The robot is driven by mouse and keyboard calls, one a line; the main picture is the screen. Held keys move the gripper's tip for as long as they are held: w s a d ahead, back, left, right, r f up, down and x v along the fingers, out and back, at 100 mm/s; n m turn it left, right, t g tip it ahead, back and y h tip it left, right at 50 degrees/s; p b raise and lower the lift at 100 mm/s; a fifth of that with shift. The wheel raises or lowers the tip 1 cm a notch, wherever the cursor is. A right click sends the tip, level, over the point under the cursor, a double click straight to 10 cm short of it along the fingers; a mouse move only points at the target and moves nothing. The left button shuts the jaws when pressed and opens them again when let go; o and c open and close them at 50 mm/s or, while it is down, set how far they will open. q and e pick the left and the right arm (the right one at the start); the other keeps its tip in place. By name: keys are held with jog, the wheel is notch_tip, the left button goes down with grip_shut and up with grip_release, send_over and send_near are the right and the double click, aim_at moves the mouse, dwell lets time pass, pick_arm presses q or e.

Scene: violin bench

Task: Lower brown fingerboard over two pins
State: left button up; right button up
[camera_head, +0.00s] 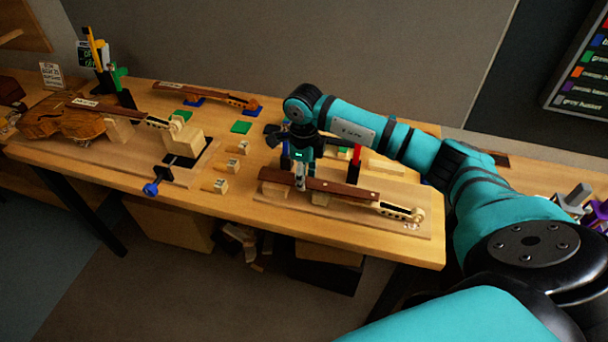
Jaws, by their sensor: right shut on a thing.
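The brown fingerboard (345,187) is a long dark strip on the bench at the right. It lies along or just above a pale neck with a scroll (405,213) at its right end. My right gripper (301,182) points down and is shut on the fingerboard left of its middle. A few small pale dots show on the fingerboard's top. I cannot make out the two pins, nor whether the fingerboard touches the neck. My left gripper is not in view.
A red-topped upright post (356,158) stands close behind the fingerboard. A board (270,211) lies under the neck. At the left are a violin body (60,120), a blue-handled clamp (152,188) and small wooden blocks (220,186). Another neck (215,95) rests on blue supports at the back.

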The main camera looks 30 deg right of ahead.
jog(key=shift+f, duration=0.1)
dwell(0.8)
jog(key=shift+f+b, duration=0.5)
jog(key=shift+b, duration=0.2)
jog(key=shift+f+b, duration=0.4)
jog(key=shift+b, duration=0.25)
dwell(1.2)
jog(key=o, duration=1.3)
jog(key=shift+a, duration=0.1)
notch_tip(320, 180, up, 12)
